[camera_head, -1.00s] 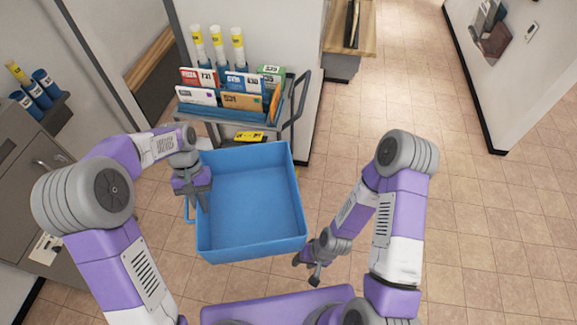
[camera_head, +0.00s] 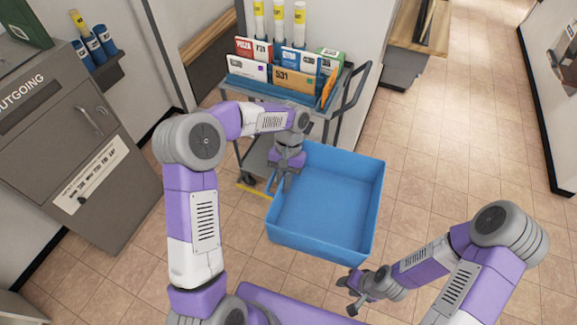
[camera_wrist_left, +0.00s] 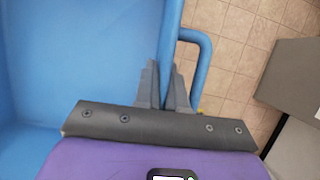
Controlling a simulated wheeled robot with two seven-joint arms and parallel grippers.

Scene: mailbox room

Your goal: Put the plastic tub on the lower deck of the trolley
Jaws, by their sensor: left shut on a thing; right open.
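The blue plastic tub (camera_head: 325,205) is held up in front of me, roughly level and empty. My left gripper (camera_head: 283,185) is shut on the tub's left wall, beside its side handle. In the left wrist view the fingers (camera_wrist_left: 166,90) clamp the tub's wall (camera_wrist_left: 172,35), with the handle loop (camera_wrist_left: 203,65) just right of them. The trolley (camera_head: 345,100) stands beyond the tub, its top deck loaded. Its grey lower deck (camera_head: 257,160) shows in part, the rest hidden behind my left arm and the tub. My right gripper (camera_head: 356,293) is open and empty, near the tub's front right corner.
Card boxes (camera_head: 290,70) and several yellow-capped tubes stand on the trolley's top. A grey OUTGOING mailbox (camera_head: 85,150) stands at the left. A wooden-topped counter (camera_head: 418,30) is at the back. The tiled floor to the right is clear.

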